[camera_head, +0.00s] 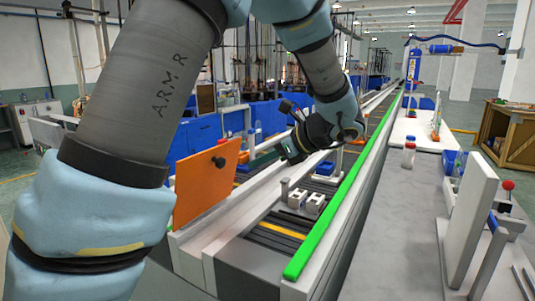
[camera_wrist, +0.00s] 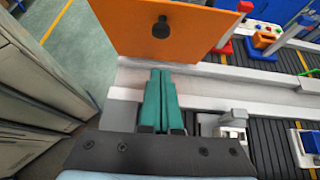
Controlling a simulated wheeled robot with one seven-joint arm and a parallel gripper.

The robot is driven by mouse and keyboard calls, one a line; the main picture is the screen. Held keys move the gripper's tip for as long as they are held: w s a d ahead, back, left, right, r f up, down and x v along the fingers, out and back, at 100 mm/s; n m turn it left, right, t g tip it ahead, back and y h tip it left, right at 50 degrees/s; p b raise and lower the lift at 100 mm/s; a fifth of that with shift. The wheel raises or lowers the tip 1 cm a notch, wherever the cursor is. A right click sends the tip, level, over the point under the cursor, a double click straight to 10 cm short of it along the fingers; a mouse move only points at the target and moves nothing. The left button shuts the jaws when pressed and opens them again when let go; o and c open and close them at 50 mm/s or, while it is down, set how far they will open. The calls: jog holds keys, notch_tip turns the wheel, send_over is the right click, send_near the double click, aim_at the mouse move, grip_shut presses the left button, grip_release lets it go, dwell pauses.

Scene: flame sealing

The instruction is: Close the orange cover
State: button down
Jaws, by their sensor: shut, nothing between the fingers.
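The orange cover (camera_head: 207,187) is a flat panel standing upright at the left side of the conveyor in the head view, with a black knob (camera_head: 219,161) on its face. In the wrist view, the orange cover (camera_wrist: 200,32) is at the top, and its black knob (camera_wrist: 161,28) faces me. My gripper (camera_wrist: 160,72) has its teal fingers together with nothing between them. The fingertips point toward the cover, below the knob in the picture, and appear apart from it. In the head view my gripper is to the right of the cover, partly hidden by its own wrist.
The conveyor has a long green rail (camera_head: 335,215) along its right side. Small white blocks (camera_head: 314,202) sit on the belt near a grey post. A grey table (camera_head: 400,225) at the right carries a white upright plate (camera_head: 470,225). A wooden crate (camera_head: 512,135) stands farther right.

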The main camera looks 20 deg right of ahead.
aim_at(222, 167)
jog(key=shift+w+a+f+p, duration=0.25)
jog(key=shift+w+a+p, duration=0.15)
jog(key=shift+w+a, duration=0.5)
jog(key=shift+w+a+f+p, duration=0.2)
jog(key=shift+w+a+p, duration=0.15)
jog(key=shift+w+a, duration=0.6)
jog(key=shift+w+a+f+p, duration=0.25)
jog(key=shift+w+a+p, duration=0.15)
jog(key=shift+w+a, duration=0.5)
